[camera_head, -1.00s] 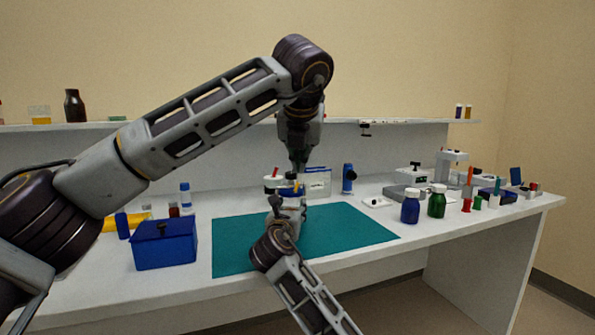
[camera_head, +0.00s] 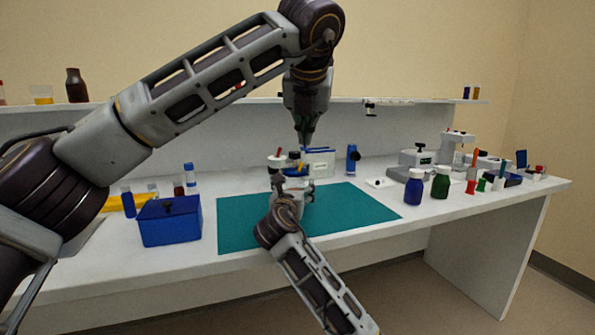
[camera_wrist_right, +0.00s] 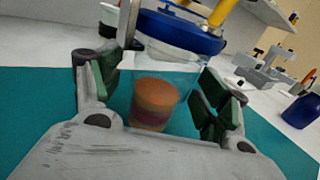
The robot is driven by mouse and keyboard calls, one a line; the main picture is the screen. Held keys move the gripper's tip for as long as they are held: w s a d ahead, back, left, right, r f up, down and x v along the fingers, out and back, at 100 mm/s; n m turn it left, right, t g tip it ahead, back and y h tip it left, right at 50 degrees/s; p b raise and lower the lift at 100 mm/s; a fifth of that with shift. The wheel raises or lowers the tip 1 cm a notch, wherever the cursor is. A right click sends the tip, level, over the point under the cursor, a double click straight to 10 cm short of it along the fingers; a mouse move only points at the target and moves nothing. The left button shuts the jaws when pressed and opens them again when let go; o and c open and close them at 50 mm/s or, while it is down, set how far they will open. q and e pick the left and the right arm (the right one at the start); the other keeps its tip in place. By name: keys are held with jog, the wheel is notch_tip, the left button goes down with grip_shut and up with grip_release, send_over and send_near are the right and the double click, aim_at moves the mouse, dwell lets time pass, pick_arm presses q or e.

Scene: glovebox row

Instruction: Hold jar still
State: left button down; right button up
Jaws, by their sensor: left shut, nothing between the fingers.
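A clear jar (camera_wrist_right: 184,72) with a blue rim and brown-orange contents stands between the finger pads of my right gripper (camera_wrist_right: 160,92) in the right wrist view. The pads bear on it from both sides, and it looks nearly upright. In the head view the jar (camera_head: 297,172) is partly hidden by my right gripper (camera_head: 290,186) over the teal mat. A yellow handle (camera_wrist_right: 221,14) rises at the jar's rim; I cannot tell whether it is inside. My left gripper (camera_head: 305,140) points down above the jar, shut and empty, its fingertips small and dark.
The teal mat (camera_head: 350,205) is bare to the right of the jar. A blue box (camera_head: 170,225) stands left of the mat. A blue bottle (camera_head: 414,190) and a green bottle (camera_head: 440,186) stand to the right. A shelf runs along the back.

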jog(key=shift+s, duration=0.1)
dwell(0.3)
jog(key=shift+s+a, duration=0.35)
jog(key=shift+s, duration=1.6)
jog(key=shift+s+a, duration=0.3)
jog(key=shift+s, duration=1.6)
jog(key=shift+s+a, duration=0.35)
jog(key=shift+s, duration=1.6)
